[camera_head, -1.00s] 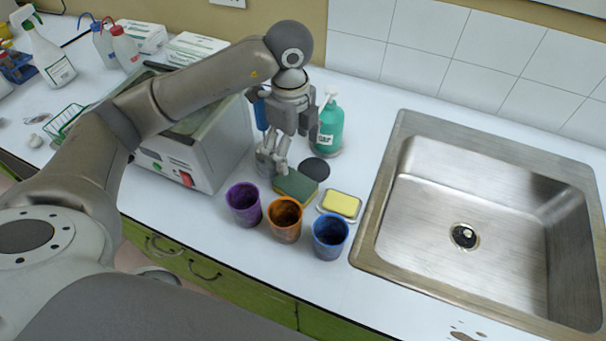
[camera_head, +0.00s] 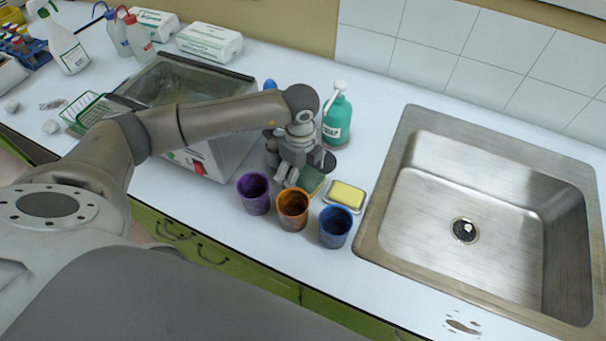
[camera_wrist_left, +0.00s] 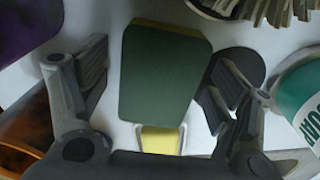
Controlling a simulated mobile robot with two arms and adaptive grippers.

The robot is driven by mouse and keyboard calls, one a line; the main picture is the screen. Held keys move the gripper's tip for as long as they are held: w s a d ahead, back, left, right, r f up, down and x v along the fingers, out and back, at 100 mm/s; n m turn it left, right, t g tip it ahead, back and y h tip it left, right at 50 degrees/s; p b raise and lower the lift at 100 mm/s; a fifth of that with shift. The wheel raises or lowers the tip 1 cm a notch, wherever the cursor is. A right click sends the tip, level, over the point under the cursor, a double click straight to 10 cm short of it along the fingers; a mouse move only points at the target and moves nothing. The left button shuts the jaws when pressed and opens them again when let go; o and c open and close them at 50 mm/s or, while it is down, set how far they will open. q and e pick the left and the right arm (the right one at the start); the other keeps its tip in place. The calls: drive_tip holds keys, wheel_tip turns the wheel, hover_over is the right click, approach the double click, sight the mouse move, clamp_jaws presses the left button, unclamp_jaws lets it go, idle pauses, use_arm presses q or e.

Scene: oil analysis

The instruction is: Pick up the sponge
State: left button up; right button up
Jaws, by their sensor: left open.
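The sponge (camera_head: 312,180) has a dark green top and a thin yellow edge. It lies on the white counter behind the orange and blue cups, partly hidden by my gripper in the head view. In the left wrist view the sponge (camera_wrist_left: 165,75) sits between the spread fingers, with a gap on each side. My left gripper (camera_head: 290,176) is open and low over the sponge; it also shows in the left wrist view (camera_wrist_left: 155,95). I cannot tell its exact height above the sponge. My right gripper is not in view.
A purple cup (camera_head: 253,193), an orange cup (camera_head: 292,209) and a blue cup (camera_head: 335,227) stand in front. A yellow bar in a dish (camera_head: 346,195) lies right of the sponge. A green soap bottle (camera_head: 337,120) stands behind. A steel sink (camera_head: 400,210) is at right.

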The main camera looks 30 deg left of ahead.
use_arm(q)
drive_tip(key=c, duration=0.8)
drive_tip(key=shift+o, duration=0.2)
wheel_tip(320, 180, up, 18)
drive_tip(key=b, duration=0.3)
drive_tip(key=shift+b, duration=0.3)
drive_tip(key=shift+o, duration=0.3)
drive_tip(key=c, duration=0.3)
